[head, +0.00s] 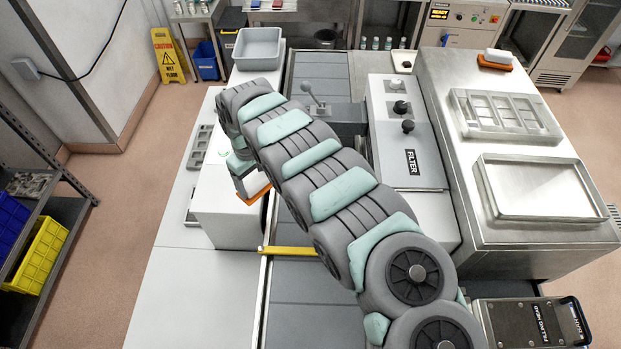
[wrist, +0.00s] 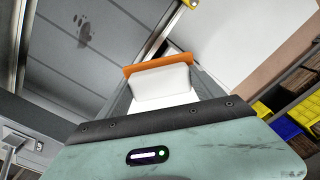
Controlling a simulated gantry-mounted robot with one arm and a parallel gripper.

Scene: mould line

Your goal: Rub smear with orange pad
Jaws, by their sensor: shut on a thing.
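My gripper (head: 249,179) is shut on an orange pad (head: 255,195), left of the conveyor and over or beside a white housing. In the wrist view the pad (wrist: 140,69) shows as an orange slab with a white block (wrist: 160,86) on the gripper side. The fingers are mostly hidden there. A dark, blotchy smear (wrist: 83,33) lies on the grey conveyor surface at the upper left of the wrist view, apart from the pad. I cannot make out this smear in the head view, where my arm covers much of the conveyor.
A yellow bar (head: 289,251) crosses the conveyor. A second orange piece with a white top (head: 495,63) lies on the steel bench. The white surface at front left is clear.

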